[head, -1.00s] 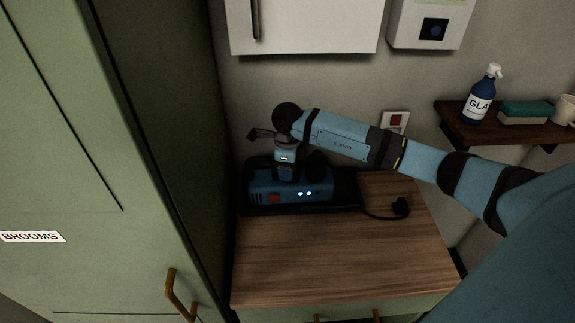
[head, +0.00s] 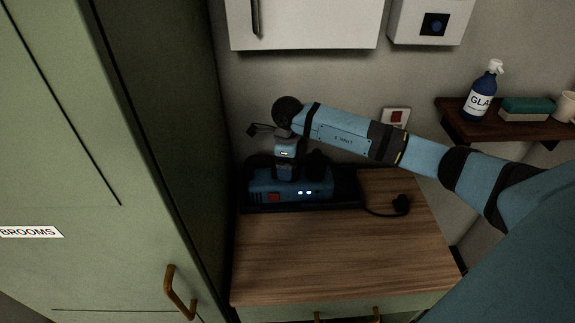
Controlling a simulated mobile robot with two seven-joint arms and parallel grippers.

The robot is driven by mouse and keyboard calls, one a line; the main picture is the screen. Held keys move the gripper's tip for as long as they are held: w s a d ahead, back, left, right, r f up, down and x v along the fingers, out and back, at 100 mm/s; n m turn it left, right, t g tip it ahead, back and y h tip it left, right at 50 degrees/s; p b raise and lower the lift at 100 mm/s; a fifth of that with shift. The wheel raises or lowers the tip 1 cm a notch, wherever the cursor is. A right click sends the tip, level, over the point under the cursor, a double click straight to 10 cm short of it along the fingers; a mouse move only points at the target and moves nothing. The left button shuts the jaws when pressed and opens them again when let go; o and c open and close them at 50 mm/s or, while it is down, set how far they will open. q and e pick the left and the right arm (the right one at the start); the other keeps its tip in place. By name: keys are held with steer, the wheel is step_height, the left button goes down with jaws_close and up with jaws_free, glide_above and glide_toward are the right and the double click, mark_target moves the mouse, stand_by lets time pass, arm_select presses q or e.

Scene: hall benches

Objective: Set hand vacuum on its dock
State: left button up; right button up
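The hand vacuum (head: 262,188) is a blue body with a red button and two small white lights. It sits level on or in its black dock (head: 346,190), at the back left of the wooden cabinet top. The contact between vacuum and dock is in shadow. My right gripper (head: 287,176) points down from above at the middle of the vacuum's top. Its fingertips are dark and merge with the vacuum, so I cannot see whether they grip it. My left gripper is not in view.
A tall green broom cupboard (head: 70,150) stands close on the left.

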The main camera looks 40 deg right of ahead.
step_height(320, 180, up, 11)
steer(key=shift+b, duration=0.8)
